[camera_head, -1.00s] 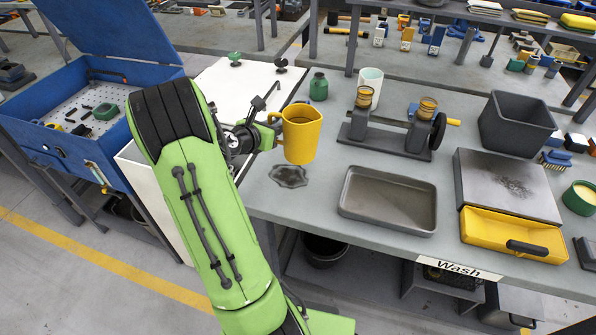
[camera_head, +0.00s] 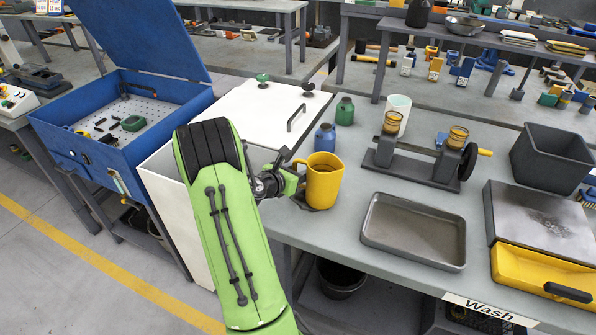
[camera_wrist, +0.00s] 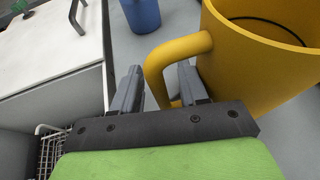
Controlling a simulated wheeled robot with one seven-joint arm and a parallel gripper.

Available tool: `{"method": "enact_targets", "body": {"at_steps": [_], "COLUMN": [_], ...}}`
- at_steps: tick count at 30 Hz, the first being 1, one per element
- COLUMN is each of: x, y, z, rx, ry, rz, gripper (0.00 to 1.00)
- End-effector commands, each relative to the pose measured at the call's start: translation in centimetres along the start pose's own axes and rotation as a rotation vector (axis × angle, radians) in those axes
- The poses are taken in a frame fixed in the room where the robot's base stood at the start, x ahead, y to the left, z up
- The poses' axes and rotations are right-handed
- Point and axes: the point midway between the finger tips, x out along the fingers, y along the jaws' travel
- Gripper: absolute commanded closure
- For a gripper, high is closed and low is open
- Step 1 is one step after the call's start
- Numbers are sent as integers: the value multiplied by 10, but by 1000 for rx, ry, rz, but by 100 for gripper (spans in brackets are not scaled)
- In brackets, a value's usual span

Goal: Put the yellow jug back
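The fingers look parted, with narrow gaps beside the handle. The lower end of the handle is partly hidden by the right finger.
A grey tray (camera_head: 413,232) lies to the right. A white-lidded cabinet (camera_head: 258,115) is to the left.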

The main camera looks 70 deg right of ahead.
Motion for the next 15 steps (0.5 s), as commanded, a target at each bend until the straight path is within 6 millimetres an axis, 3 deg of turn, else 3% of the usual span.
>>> {"method": "enact_targets", "body": {"at_steps": [8,11,15], "x": [-4,-23,-62], "y": [1,2,2], "z": [4,3,4], "rx": [0,-4,-6], "ry": [0,2,0], "rz": [2,6,8], "gripper": [57,57,57]}}
